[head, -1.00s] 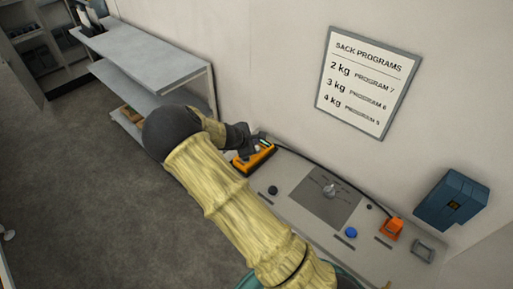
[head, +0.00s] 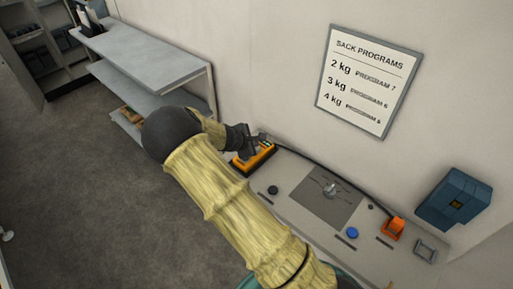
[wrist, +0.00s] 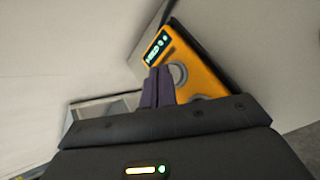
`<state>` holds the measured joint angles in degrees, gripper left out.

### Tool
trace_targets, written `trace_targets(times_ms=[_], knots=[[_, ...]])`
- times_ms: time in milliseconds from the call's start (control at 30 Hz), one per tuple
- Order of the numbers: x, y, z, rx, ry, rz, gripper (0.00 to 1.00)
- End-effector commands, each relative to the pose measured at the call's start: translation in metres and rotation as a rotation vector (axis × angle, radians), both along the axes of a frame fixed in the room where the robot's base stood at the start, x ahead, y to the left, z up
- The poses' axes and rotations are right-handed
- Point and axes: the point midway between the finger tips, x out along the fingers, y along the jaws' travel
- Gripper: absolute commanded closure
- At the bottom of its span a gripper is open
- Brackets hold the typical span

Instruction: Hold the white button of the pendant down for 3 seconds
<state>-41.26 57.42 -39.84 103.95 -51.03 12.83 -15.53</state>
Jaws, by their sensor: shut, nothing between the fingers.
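The pendant (head: 256,159) is an orange-yellow box with a dark edge, at the left end of the grey console by the wall. In the wrist view the pendant (wrist: 202,72) shows a small dark screen with bright lettering, apparently "HELD", and marks beside it. I cannot tell which button is the white one. My gripper (head: 263,141) is shut and empty, over the pendant's upper part. In the wrist view its fingertips (wrist: 158,72) overlap the pendant's face; contact is unclear.
The console (head: 300,210) carries a dark knob, a lever on a dark plate, a blue button (head: 352,233) and an orange switch (head: 393,228). A cable runs along the wall. A grey shelf (head: 150,52) stands at left. A program sign and blue box hang on the wall.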

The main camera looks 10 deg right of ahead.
Motion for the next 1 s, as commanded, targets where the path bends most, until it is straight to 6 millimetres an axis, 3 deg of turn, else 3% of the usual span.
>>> trace_targets(times_ms=[1000], knots=[[-0.0001, 0.0001, -0.008, 0.0, 0.0, 0.0, 1.0]])
